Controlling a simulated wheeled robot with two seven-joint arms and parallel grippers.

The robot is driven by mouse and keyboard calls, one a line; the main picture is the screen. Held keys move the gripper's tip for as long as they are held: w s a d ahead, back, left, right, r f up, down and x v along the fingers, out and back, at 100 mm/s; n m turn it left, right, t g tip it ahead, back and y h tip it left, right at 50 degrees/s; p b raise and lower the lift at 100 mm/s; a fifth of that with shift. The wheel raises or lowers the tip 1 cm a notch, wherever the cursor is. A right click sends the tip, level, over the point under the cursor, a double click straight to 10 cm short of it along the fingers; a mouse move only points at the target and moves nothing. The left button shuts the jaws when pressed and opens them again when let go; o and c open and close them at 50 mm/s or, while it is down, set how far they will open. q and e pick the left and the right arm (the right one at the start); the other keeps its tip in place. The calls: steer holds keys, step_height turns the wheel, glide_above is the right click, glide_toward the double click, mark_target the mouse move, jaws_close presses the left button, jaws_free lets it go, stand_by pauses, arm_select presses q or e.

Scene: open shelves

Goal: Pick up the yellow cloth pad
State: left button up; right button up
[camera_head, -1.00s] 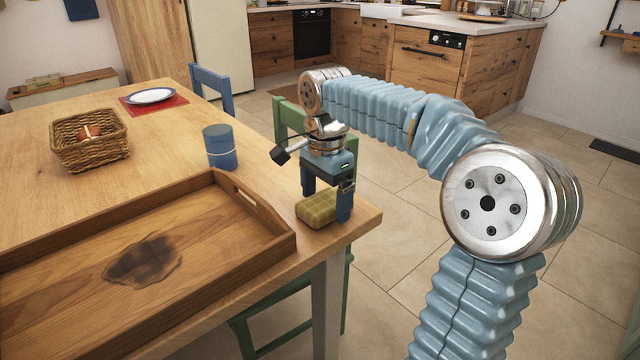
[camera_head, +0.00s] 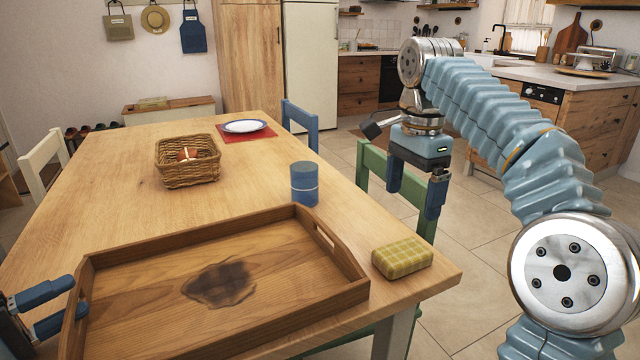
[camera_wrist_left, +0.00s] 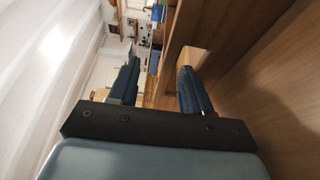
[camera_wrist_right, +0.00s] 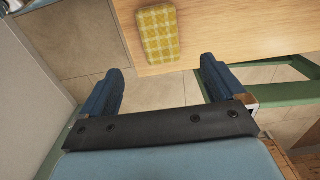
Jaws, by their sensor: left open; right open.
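The yellow checked cloth pad (camera_head: 402,257) lies flat on the table's right corner, just right of the wooden tray. It also shows in the right wrist view (camera_wrist_right: 158,34), beyond the fingertips. My right gripper (camera_head: 416,195) is open and empty, raised above and behind the pad, apart from it. My left gripper (camera_head: 62,306) is open at the tray's left end, with its fingers near the tray's left wall. In the left wrist view its fingers (camera_wrist_left: 158,85) are apart; I cannot tell whether they touch the tray.
The wooden tray (camera_head: 290,308) has a dark stain on its floor. A blue cup (camera_head: 304,184) stands behind it. A wicker basket (camera_head: 188,172) and a plate on a red mat (camera_head: 247,133) are farther back. A green chair (camera_head: 372,165) stands at the table's right side.

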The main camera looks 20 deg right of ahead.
mark_target(404, 251)
steer(key=shift+f, duration=0.1)
steer(key=shift+o, duration=0.3)
step_height(404, 251, down, 13)
steer(key=shift+s+r, duration=0.1)
steer(key=shift+r, duration=0.1)
steer(key=c, duration=1.2)
steer(key=shift+r, duration=0.1)
step_height(404, 251, up, 10)
steer(key=shift+f, duration=0.1)
